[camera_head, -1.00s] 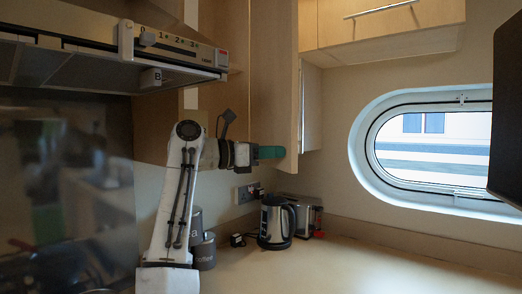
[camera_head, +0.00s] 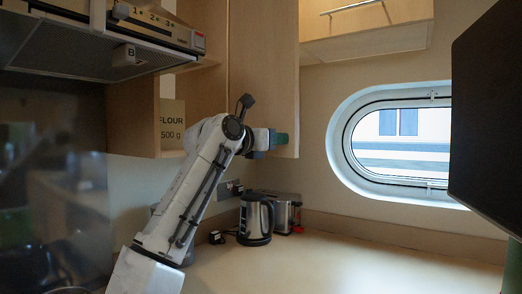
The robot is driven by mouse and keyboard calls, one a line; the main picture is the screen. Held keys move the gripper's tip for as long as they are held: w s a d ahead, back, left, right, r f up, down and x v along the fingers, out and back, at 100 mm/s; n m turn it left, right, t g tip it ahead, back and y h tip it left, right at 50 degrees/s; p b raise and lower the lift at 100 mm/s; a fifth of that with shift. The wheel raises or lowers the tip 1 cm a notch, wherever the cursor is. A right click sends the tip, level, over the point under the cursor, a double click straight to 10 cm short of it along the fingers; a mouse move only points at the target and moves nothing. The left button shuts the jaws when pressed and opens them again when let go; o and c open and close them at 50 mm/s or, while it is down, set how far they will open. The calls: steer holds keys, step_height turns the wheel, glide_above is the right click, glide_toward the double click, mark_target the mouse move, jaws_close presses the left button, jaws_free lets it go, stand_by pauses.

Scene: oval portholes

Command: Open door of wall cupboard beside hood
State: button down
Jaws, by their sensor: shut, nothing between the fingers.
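The wall cupboard beside the hood has a light wood door (camera_head: 264,75), which stands open and shows its inner face. Left of it the cupboard's interior is partly visible, with a packet marked FLOUR 500 g (camera_head: 171,125) at the bottom. The hood (camera_head: 150,45) is at upper left. My gripper (camera_head: 279,138), with teal fingers, is shut and empty. It lies in front of the door's inner face, near the lower free edge. I cannot tell whether it touches the door. The door's handle is hidden behind the panel.
A kettle (camera_head: 255,219) and a toaster (camera_head: 285,211) stand on the counter (camera_head: 330,265) below the door. The counter to their right is clear. Another cupboard (camera_head: 372,25) hangs above the oval porthole (camera_head: 400,140). A large dark panel (camera_head: 490,130) fills the right edge.

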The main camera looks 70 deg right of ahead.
steer(key=x, duration=0.9)
steer(key=shift+d, duration=0.25)
steer(key=shift+r, duration=0.1)
steer(key=w+a+b, duration=0.1)
steer(key=a+b, duration=0.1)
steer(key=a, duration=1.2)
steer(key=shift+w, duration=0.3)
